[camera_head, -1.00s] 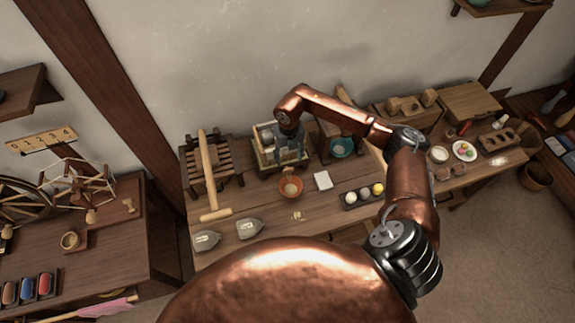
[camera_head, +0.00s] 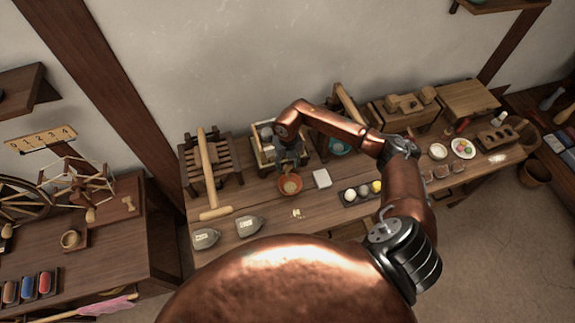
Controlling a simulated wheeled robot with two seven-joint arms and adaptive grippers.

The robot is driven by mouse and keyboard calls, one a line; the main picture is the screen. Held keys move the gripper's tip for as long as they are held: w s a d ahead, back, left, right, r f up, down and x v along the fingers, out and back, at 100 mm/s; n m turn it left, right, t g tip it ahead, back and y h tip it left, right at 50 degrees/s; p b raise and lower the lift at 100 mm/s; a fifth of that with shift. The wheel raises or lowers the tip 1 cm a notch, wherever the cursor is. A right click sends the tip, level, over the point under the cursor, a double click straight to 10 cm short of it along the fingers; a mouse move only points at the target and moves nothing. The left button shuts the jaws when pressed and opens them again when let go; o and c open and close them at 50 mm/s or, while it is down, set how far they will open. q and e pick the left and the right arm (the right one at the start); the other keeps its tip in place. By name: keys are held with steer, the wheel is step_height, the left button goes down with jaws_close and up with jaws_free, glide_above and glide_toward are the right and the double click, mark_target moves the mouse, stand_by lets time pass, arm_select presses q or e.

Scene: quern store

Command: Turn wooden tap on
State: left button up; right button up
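I cannot make out a wooden tap for certain; it may be hidden behind my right arm or too small to tell. My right gripper (camera_head: 291,157) points down over the back of the long workbench (camera_head: 262,204), in front of a wooden frame (camera_head: 262,150) that it partly covers. Its fingers are small and dark, so I cannot tell whether they are open or shut. An orange bowl (camera_head: 290,185) stands on the bench just below the gripper in the picture. A teal bowl (camera_head: 340,147) is partly hidden behind my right forearm. My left gripper is not in view.
A wooden slatted rack (camera_head: 222,163) stands left of the gripper. Two grey scoops (camera_head: 206,239) lie at the bench's left front. Wooden boxes (camera_head: 466,98) stand at the right.

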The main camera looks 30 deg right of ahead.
steer(key=c, duration=0.8)
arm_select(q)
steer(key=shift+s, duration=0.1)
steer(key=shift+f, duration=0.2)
arm_select(e)
steer(key=n+b, duration=0.2)
steer(key=n, duration=0.1)
steer(key=shift+f, duration=0.1)
steer(key=n+b, duration=0.2)
steer(key=n, duration=0.1)
steer(key=shift+n, duration=0.3)
steer(key=n+b, duration=0.2)
steer(key=n, duration=0.3)
steer(key=shift+b, duration=0.4)
arm_select(q)
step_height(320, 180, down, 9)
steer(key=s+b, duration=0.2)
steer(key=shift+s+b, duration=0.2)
steer(key=shift+b, duration=0.15)
arm_select(e)
steer(key=n, duration=0.6)
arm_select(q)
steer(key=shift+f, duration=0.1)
